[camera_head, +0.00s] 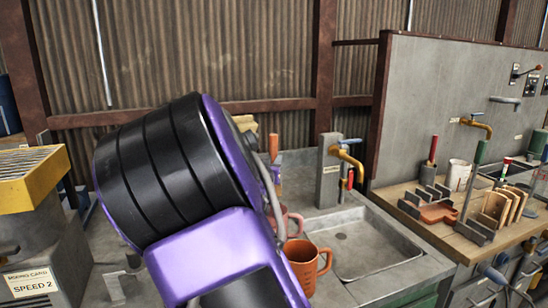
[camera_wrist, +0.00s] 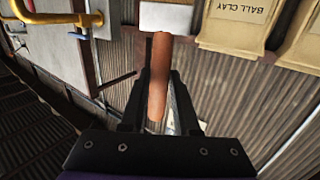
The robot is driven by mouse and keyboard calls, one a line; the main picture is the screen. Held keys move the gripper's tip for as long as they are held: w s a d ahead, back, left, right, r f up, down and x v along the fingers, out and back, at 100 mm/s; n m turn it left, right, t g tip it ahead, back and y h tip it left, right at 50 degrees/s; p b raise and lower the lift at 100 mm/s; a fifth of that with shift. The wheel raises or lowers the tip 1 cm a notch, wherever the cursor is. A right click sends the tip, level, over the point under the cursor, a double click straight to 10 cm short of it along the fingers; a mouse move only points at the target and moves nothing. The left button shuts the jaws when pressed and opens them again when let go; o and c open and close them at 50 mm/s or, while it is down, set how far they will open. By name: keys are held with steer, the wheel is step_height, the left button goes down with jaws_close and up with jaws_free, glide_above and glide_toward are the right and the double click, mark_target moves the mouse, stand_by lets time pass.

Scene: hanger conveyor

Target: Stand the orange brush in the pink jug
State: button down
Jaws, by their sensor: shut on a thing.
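My gripper (camera_wrist: 160,88) is shut on the orange brush (camera_wrist: 157,65), with a finger on each side of its handle. A pale block (camera_wrist: 166,17) shows at the far end of the handle in the wrist view; I cannot tell whether it is part of the brush. In the head view my arm hides the gripper. The pink jug (camera_head: 293,222) stands on the grey counter by the sink, partly hidden behind my arm and an orange-brown mug (camera_head: 304,266). The brush is apart from the jug as far as I can see.
A grey sink (camera_head: 375,245) with a brass tap (camera_head: 350,158) lies right of the mug. A wooden bench (camera_head: 460,218) with racks and tools is at the right. A yellow-topped machine (camera_head: 35,175) stands at the left. Clay bags (camera_wrist: 240,28) show in the wrist view.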

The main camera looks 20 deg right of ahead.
step_height(320, 180, down, 12)
steer(key=b, duration=0.4)
steer(key=shift+f+b, duration=0.25)
steer(key=shift+b, duration=0.1)
stand_by(0.4)
steer(key=c, duration=0.6)
jaws_free()
steer(key=shift+o, duration=0.2)
steer(key=p+v, duration=0.2)
steer(key=v, duration=1.5)
steer(key=shift+s+a+p, duration=0.15)
steer(key=shift+a+p, duration=0.05)
steer(key=shift+p, duration=0.1)
steer(key=shift+f, duration=0.1)
